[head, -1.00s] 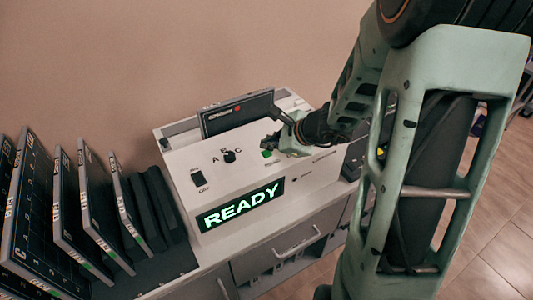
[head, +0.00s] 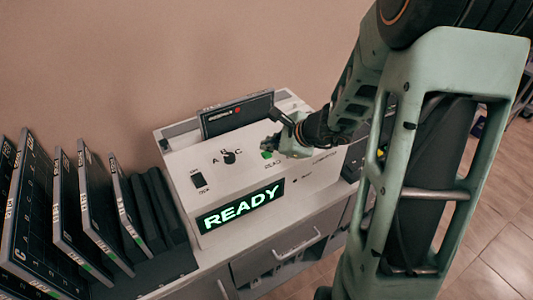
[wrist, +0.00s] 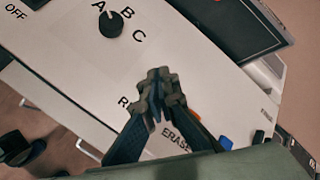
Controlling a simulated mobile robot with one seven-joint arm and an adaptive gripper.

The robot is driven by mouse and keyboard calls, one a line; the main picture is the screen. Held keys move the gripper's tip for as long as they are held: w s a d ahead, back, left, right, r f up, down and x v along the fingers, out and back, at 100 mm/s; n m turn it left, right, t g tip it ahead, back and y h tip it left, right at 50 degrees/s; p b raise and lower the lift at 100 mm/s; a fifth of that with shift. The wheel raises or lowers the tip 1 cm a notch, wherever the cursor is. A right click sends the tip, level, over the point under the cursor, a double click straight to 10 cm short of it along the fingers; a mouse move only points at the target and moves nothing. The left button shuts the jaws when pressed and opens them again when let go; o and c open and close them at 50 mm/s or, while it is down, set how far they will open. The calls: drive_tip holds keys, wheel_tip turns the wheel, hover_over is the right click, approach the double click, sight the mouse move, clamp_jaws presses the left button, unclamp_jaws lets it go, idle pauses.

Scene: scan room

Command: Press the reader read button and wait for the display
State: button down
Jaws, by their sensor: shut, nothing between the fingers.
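The reader (head: 185,160) is a white box on a cabinet. Its display (head: 240,206) shows READY in green letters. A small green button (head: 267,155) above the READ label is on its top face. My gripper (head: 269,146) is shut and empty, with its fingertips right by this button; contact cannot be told. In the wrist view my gripper (wrist: 158,82) points at the panel between the partly hidden R of the READ label and the ERASE label; it hides the green button there.
A black selector knob (head: 229,157) marked A, B, C and a power switch (head: 198,180) sit left of the gripper. A dark cassette (head: 236,114) stands at the reader's back. Several upright cassettes (head: 92,205) stand to the left. A blue part (wrist: 225,142) shows near ERASE.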

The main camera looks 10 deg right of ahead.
sight(269, 155)
drive_tip(key=shift+f, duration=0.1)
drive_tip(key=shift+f+b, duration=0.35)
drive_tip(key=shift+b, duration=0.35)
drive_tip(key=shift+f+b, duration=0.5)
drive_tip(key=shift+b, duration=0.1)
idle(0.5)
drive_tip(key=shift+r, duration=0.15)
drive_tip(key=shift+r+p, duration=0.7)
drive_tip(key=shift+r, duration=0.1)
wheel_tip(269, 155, up, 5)
drive_tip(key=p, duration=0.4)
drive_tip(key=shift+d, duration=0.1)
idle(0.8)
